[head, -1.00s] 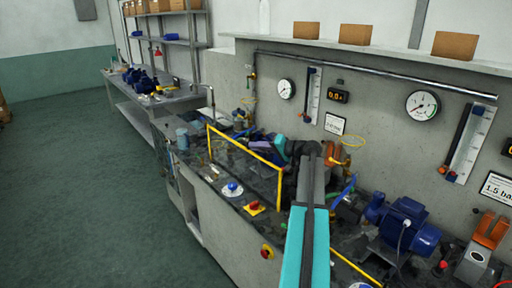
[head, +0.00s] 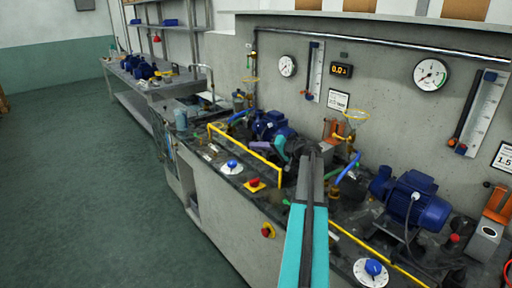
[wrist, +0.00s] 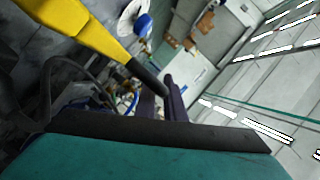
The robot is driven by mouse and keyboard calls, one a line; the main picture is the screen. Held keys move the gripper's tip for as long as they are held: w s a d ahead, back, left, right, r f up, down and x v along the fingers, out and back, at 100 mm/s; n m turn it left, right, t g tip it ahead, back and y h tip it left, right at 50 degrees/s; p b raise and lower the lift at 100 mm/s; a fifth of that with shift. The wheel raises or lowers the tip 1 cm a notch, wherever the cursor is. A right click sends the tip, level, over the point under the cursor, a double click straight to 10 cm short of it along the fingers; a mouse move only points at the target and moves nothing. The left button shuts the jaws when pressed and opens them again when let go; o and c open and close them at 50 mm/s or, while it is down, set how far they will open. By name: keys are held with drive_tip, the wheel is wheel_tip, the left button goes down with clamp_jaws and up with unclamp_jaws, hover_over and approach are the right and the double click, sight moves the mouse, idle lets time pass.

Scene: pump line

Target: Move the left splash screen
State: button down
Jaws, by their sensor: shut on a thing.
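The left splash screen (head: 245,149) is a yellow frame along the front edge of the bench in the head view. Its top rail runs low over the bench top, with short posts showing at both ends. My gripper (head: 289,150) is by the right end of this frame and is shut on it; the arm hides part of the contact. In the wrist view a thick yellow bar (wrist: 75,18) narrows into a dark rod that reaches the dark fingers (wrist: 165,100).
A second yellow rail (head: 375,253) runs along the front at right. Blue pumps (head: 412,203), hoses and a red-on-yellow stop button (head: 255,185) crowd the bench. Gauges (head: 430,74) line the wall behind. The floor (head: 80,200) at left is clear.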

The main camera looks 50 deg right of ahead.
drive_tip(key=shift+f, duration=0.2)
drive_tip(key=c, duration=1.8)
unclamp_jaws()
drive_tip(key=shift+c, duration=0.2)
drive_tip(key=b+v, duration=0.1)
drive_tip(key=v, duration=1.2)
drive_tip(key=shift+s+r+b, duration=0.15)
drive_tip(key=shift+s+b, duration=0.2)
drive_tip(key=shift+c, duration=0.3)
